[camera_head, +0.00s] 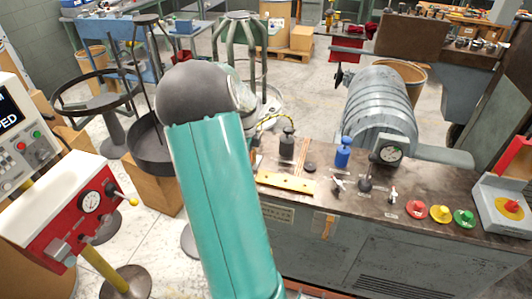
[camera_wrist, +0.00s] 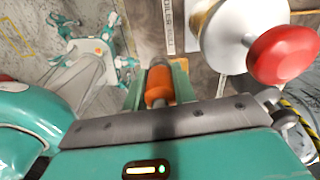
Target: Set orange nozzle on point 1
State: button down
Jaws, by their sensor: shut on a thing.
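The orange nozzle (camera_wrist: 158,86) sits between the two teal fingers of my gripper (camera_wrist: 158,84) in the wrist view, and my gripper is shut on it. A grey part shows at each end of the nozzle. In the head view my teal arm stands in front, and my gripper and the nozzle are hidden or out of frame. I cannot pick out a mark for point 1 in either view. A yellow plate (camera_head: 286,182) with small dark spots lies on the machine top in the head view, but I cannot tell if it bears the point.
In the wrist view a large red knob (camera_wrist: 283,54) on a white base stands close right of the nozzle. In the head view a dark bottle (camera_head: 287,145), a blue bottle (camera_head: 343,153), a gauge (camera_head: 389,152) and coloured buttons (camera_head: 440,212) crowd the machine top. A red panel (camera_head: 72,222) stands left.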

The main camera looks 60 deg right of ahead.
aim_at(266, 176)
jog(key=s+d+r+m, duration=0.2)
jog(key=s+d+m, duration=0.15)
jog(key=s, duration=0.25)
jog(key=shift+m, duration=0.25)
jog(key=shift+w+a+f, duration=0.1)
jog(key=shift+a+f, duration=0.05)
jog(key=shift+f, duration=1.5)
jog(key=shift+w+a+f, duration=0.1)
jog(key=shift+a+f, duration=0.05)
jog(key=shift+f, duration=1.45)
jog(key=shift+f, duration=0.6)
jog(key=c, duration=1.1)
grip_release()
jog(key=shift+o, duration=0.2)
notch_tip(266, 176, up, 27)
jog(key=shift+f, duration=0.1)
